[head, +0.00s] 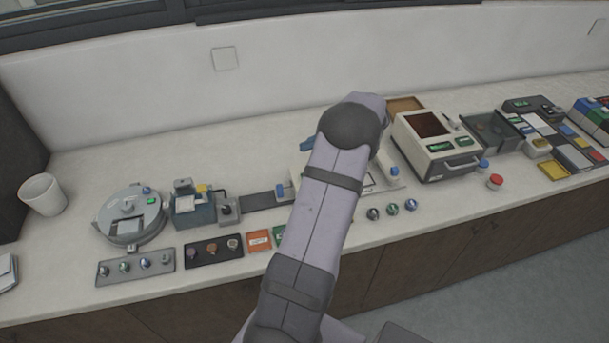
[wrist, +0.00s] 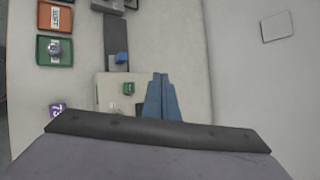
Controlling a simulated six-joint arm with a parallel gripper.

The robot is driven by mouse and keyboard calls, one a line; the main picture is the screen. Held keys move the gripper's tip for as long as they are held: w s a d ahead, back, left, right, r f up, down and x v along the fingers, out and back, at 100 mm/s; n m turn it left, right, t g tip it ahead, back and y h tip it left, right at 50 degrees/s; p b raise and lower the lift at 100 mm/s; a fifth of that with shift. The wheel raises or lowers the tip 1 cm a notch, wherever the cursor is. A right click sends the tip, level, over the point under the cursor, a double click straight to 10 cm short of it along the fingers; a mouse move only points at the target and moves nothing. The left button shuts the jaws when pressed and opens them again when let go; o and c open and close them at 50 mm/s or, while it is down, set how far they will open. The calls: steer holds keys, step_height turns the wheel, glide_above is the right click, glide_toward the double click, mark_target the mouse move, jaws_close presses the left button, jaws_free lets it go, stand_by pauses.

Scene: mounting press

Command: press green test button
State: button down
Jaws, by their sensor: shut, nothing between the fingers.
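A small green block (wrist: 128,88), which looks like a green button, sits on a cream plate (wrist: 109,92) in the wrist view. I cannot read any label on it. In the head view my arm hides it. My gripper (wrist: 160,76) has blue fingers, shut and empty, just right of the green block in the wrist view and apart from it in the picture. Its height over the plate is unclear. In the head view my gripper (head: 307,143) shows partly, left of my wrist and near the back of the bench.
A dark rail (head: 262,200) with a blue block (head: 280,190) leads to the plate. Orange (head: 259,240) and green (wrist: 54,50) trays lie in front. A round device (head: 131,217) stands left, a cream box (head: 435,148) with green displays right. The wall is behind.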

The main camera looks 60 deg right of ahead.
steer(key=shift+f, duration=0.1)
steer(key=b, duration=0.6)
glide_toward(300, 173)
steer(key=shift+w+d+f, duration=0.1)
steer(key=shift+w+f, duration=0.25)
steer(key=shift+w, duration=0.35)
steer(key=shift+w+f, duration=0.4)
steer(key=shift+w, duration=0.3)
steer(key=shift+w+d+f, duration=0.1)
steer(key=shift+w+f, duration=0.25)
steer(key=shift+w, duration=0.35)
steer(key=shift+f+b, duration=0.4)
steer(key=shift+f, duration=0.05)
steer(key=shift+f+b, duration=0.4)
steer(key=shift+f, duration=0.1)
stand_by(0.7)
steer(key=shift+r, duration=0.1)
stand_by(0.3)
steer(key=shift+r+p, duration=0.55)
steer(key=shift+r, duration=0.3)
steer(key=shift+r+p, duration=1.65)
steer(key=shift+r, duration=0.85)
